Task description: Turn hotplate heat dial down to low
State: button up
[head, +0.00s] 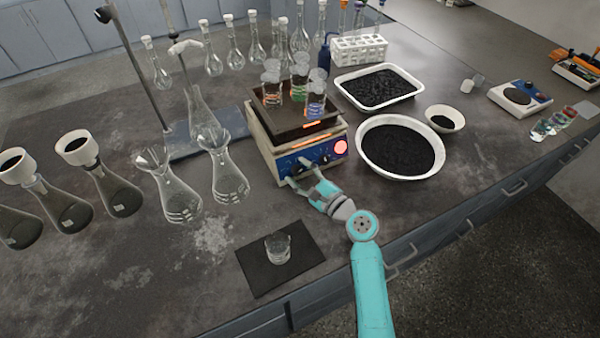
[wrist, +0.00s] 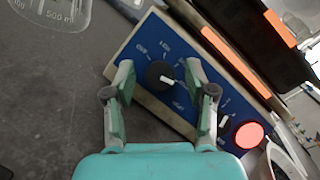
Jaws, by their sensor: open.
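The hotplate (head: 262,136) stands on the bench with several beakers on its dark top plate. Its blue front panel (head: 318,158) also shows in the wrist view (wrist: 143,48). A round black dial (wrist: 159,74) with a white pointer sits on the panel, the pointer aimed to the right in the wrist view.
A lit red round light (head: 341,147) is at the panel's right end. A white bowl of black grains (head: 362,167) stands to the right. Flasks (head: 229,180) stand close on the left. A small beaker (head: 278,247) sits on a dark mat (head: 254,281) in front.

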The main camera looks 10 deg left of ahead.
grip_shut()
jog(key=shift+n, duration=0.3)
jog(key=n+g, duration=0.1)
jog(key=n, duration=0.1)
jog(key=n+g, duration=0.2)
jog(key=n, duration=0.1)
jog(key=shift+r, duration=0.1)
jog(key=n+g, duration=0.1)
jog(key=n, duration=0.2)
jog(key=n+g+h, duration=0.1)
jog(key=n, duration=0.2)
jog(key=shift+w+r, duration=0.1)
jog(key=n+g+h, duration=0.1)
jog(key=n+h, duration=0.1)
jog(key=n, duration=0.2)
jog(key=shift+n+h, duration=1.2)
jog(key=shift+n, duration=0.6)
